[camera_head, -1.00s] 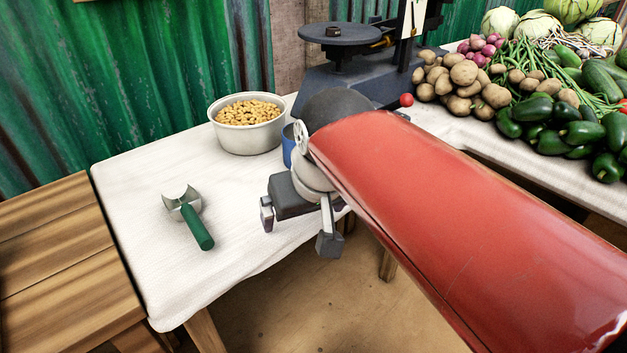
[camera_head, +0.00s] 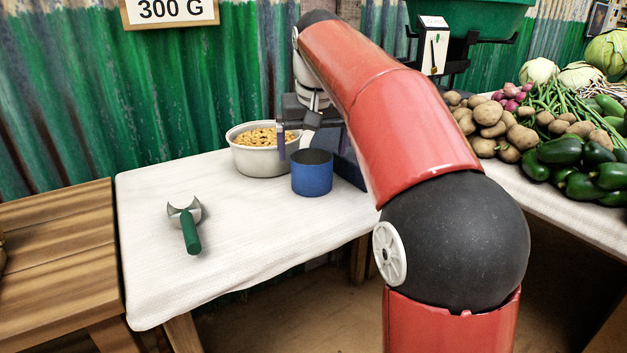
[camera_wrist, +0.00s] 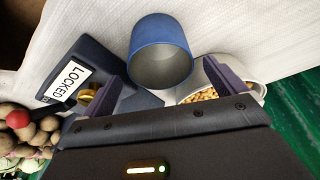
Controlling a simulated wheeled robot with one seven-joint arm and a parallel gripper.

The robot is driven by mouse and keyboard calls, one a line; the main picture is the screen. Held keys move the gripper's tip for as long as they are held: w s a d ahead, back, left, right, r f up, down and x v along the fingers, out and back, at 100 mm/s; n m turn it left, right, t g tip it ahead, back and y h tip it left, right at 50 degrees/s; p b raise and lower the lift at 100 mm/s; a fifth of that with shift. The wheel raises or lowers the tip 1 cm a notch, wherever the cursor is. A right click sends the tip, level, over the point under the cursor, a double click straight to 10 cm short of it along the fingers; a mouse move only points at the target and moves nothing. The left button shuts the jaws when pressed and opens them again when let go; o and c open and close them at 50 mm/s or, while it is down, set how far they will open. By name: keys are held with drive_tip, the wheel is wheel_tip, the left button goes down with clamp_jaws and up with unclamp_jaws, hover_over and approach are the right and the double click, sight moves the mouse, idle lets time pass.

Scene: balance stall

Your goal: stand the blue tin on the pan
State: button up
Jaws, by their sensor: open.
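The blue tin (camera_head: 312,178) stands upright on the white-covered table, open end up, in front of the bowl. In the wrist view the tin (camera_wrist: 158,28) shows its grey, empty-looking inside, ahead of and between my finger tips. My gripper (camera_head: 296,140) is open, behind and above the tin in the head view, and holds nothing. The scale's large green pan (camera_head: 472,16) is at the top right of the head view, partly cut off. The scale's dark round plate is hidden behind my arm.
A white bowl of chickpeas (camera_head: 250,160) stands close behind the tin. A green-handled scoop (camera_head: 188,226) lies on the left, with clear cloth around it. The scale's base (camera_wrist: 88,70) carries a LOCKED label beside the tin. A sign (camera_head: 168,10) reads 300 G. Vegetables (camera_head: 520,130) fill the right.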

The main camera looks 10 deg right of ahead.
sight(311, 163)
drive_tip(key=b+x, duration=0.1)
drive_tip(key=x, duration=0.4)
drive_tip(key=c, duration=1.2)
drive_tip(key=shift+r, duration=0.15)
wheel_tip(311, 163, up, 20)
drive_tip(key=p, duration=0.9)
